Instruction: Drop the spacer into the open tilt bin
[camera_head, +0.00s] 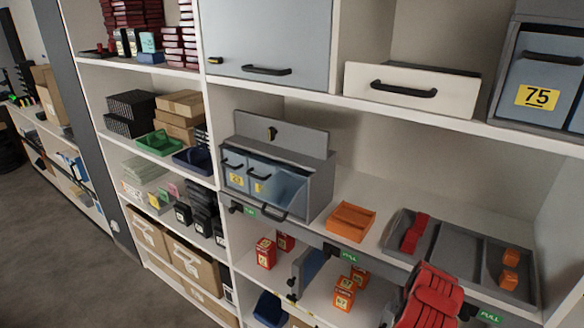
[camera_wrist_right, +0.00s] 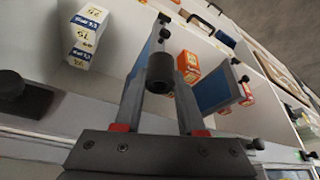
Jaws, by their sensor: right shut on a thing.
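The spacer (camera_wrist_right: 160,72) is a short dark cylinder with a hole in its end. In the right wrist view my right gripper (camera_wrist_right: 160,80) is shut on it, with one grey finger on each side. I cannot make out the spacer or the gripper's jaws in the head view. The open tilt bin (camera_head: 286,186) is the right one in a grey bin unit (camera_head: 318,180) on the middle shelf. Its bluish see-through front leans outward, and its inside is mostly hidden. The left bin (camera_head: 235,172) beside it looks shut. My left gripper is not in view.
An orange tray (camera_head: 351,221) and a grey divided tray (camera_head: 437,245) stand right of the bin unit. Small orange boxes (camera_head: 345,293) sit on the shelf below, also visible in the wrist view (camera_wrist_right: 187,66). A white carton (camera_wrist_right: 85,38) shows there too.

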